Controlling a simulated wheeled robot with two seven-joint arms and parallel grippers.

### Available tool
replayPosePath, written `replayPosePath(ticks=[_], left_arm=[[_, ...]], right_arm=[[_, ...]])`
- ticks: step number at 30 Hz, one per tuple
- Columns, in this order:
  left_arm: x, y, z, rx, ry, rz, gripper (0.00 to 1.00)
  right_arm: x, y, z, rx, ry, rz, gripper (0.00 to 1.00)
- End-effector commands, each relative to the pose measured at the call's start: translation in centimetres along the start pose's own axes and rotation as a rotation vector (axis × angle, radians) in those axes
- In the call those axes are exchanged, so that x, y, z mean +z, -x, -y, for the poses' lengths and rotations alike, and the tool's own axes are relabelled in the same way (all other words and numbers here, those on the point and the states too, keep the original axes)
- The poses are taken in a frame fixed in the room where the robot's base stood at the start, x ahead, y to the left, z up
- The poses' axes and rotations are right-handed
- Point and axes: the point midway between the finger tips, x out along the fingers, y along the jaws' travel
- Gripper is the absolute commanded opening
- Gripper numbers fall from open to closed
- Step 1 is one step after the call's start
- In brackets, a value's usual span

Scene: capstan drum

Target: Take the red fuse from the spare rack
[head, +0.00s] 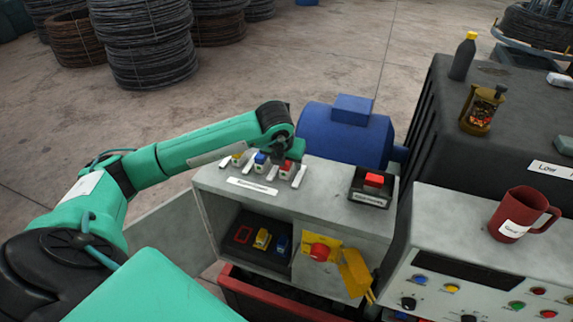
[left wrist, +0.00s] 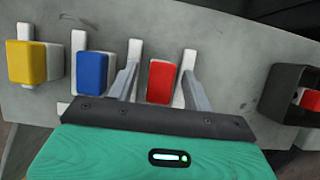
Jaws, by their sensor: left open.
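The red fuse (head: 286,168) sits in the spare rack (head: 252,186) on top of the grey cabinet, at the right end of a row with a blue fuse (head: 260,158) and a yellow fuse (head: 236,159). My left gripper (head: 288,157) is right over the red fuse and partly hides it. In the left wrist view, the open fingers of my left gripper (left wrist: 160,74) lie on either side of the red fuse (left wrist: 160,82). I cannot tell whether they touch it. My right gripper is not in view.
Below, an open compartment holds a red outlined slot (head: 243,234), a yellow fuse (head: 262,239) and a blue fuse (head: 281,243).

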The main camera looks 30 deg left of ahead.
Motion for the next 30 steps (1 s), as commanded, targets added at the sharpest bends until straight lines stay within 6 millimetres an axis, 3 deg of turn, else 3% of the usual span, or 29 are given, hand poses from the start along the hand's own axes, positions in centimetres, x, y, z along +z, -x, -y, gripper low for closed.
replayPosePath(ticks=[3, 10, 23, 30], left_arm=[[0.0, 0.0, 0.0, 0.000, 0.000, 0.000, 0.47], [0.0, 0.0, 0.0, 0.000, 0.000, 0.000, 0.02], [0.4, 0.7, 0.0, 0.000, 0.000, 0.003, 0.01], [1.8, 3.9, 0.1, -0.002, 0.000, 0.008, 0.01]], right_arm=[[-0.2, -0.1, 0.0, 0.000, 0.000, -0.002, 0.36], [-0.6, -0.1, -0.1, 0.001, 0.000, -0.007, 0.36], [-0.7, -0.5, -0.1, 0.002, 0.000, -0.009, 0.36], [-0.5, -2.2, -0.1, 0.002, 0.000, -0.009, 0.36]])
